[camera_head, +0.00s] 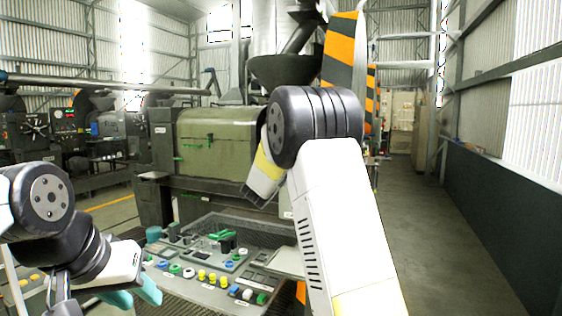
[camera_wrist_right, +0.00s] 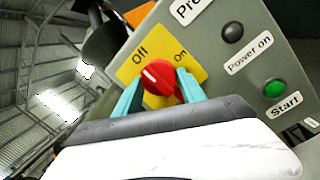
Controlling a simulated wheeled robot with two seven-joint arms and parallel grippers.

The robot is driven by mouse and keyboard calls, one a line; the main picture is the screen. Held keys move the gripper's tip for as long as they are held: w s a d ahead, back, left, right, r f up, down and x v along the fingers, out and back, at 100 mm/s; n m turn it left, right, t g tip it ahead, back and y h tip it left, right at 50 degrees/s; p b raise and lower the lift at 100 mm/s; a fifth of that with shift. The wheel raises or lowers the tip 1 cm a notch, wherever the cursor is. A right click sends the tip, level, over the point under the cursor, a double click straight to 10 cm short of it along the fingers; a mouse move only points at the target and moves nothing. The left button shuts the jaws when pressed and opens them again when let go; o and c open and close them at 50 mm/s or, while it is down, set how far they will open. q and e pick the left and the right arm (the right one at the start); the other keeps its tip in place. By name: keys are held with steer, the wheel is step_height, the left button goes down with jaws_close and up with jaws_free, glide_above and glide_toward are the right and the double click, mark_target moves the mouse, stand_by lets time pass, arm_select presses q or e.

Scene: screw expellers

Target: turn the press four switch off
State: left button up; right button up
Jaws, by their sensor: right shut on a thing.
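The red rotary switch (camera_wrist_right: 158,78) sits on a yellow plate (camera_wrist_right: 190,68) marked Off and On in the right wrist view. Its white mark points up and left, toward the Off side. My right gripper (camera_wrist_right: 158,90) has its teal fingers on both sides of the red knob and is shut on it. In the head view the right fingers and the switch are hidden. The panel label is cut off after "Pre", so the press number cannot be read. My left gripper (camera_head: 135,294) is low at the left, its teal fingers apart and empty.
A dark "Power on" lamp (camera_wrist_right: 232,32) and a green Start button (camera_wrist_right: 274,88) are right of the switch. A console (camera_head: 205,275) with several coloured buttons stands below, before the green press housing (camera_head: 215,140). The aisle (camera_head: 425,230) at the right is clear.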

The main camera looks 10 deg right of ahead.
steer(key=o, duration=1.4)
steer(key=shift+c, duration=0.2)
steer(key=shift+s+a, duration=0.1)
steer(key=v, duration=0.7)
steer(key=shift+s+a, duration=0.15)
steer(key=shift+s, duration=0.1)
steer(key=shift+f, duration=0.1)
